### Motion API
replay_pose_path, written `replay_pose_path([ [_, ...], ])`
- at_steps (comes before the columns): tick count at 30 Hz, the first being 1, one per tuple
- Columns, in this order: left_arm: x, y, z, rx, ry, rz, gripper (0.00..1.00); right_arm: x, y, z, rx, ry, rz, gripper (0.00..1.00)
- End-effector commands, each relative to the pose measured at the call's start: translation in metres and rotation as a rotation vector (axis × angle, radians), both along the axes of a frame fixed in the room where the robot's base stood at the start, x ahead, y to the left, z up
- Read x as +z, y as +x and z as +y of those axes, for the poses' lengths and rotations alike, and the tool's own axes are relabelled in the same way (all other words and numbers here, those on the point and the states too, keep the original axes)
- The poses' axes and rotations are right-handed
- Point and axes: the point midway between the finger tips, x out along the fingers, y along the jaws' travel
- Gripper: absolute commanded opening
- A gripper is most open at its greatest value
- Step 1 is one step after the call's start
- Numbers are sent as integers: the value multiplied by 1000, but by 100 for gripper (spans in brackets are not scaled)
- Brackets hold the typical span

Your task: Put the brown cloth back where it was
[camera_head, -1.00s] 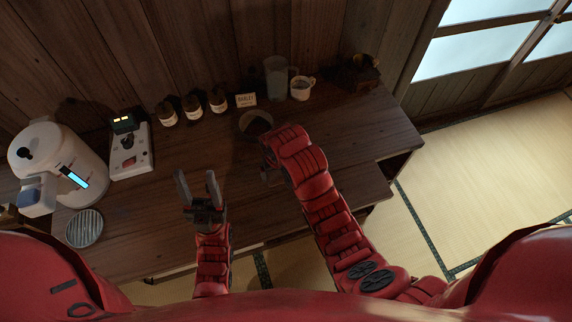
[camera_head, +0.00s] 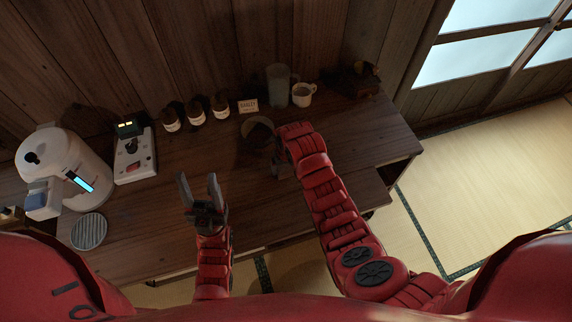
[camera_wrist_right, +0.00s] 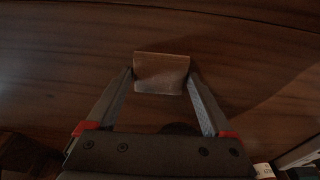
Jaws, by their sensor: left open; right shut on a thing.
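The brown cloth (camera_wrist_right: 161,70) shows in the right wrist view as a small folded piece between the fingertips of my right gripper (camera_wrist_right: 161,82). That gripper is shut on it, over the dark wooden counter; I cannot tell whether the cloth touches the wood. In the head view my right gripper (camera_head: 278,166) is mostly hidden by its own arm, just in front of the dark bowl (camera_head: 256,131), and I cannot make out the cloth there. My left gripper (camera_head: 200,193) is open and empty over the front of the counter.
A white kettle (camera_head: 70,165), a scale (camera_head: 134,158) and a round grate (camera_head: 89,231) are at left. Several small jars (camera_head: 196,111), a label card (camera_head: 248,106), a glass pitcher (camera_head: 278,85) and a white cup (camera_head: 303,95) line the back. The counter (camera_head: 150,215) is clear in the middle.

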Motion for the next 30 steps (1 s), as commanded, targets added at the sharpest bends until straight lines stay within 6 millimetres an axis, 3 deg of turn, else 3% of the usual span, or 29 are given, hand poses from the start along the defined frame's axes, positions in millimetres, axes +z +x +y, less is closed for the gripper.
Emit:
replay_pose_path([
  [6,-5,0,0,0,0,0,55,-4,0,0,0,0,-1,26],
  [7,-3,0,0,0,0,0,55,-3,0,0,0,0,-1,91],
  [9,-3,0,0,0,0,0,55,-2,0,0,0,0,-1,100],
  [20,-3,0,0,0,0,0,55,3,1,0,0,2,-4,100],
  [26,-13,0,0,0,0,0,55,26,-2,-1,0,3,-7,100],
  [30,-24,0,0,0,0,0,55,51,-5,-1,0,5,-10,100],
])
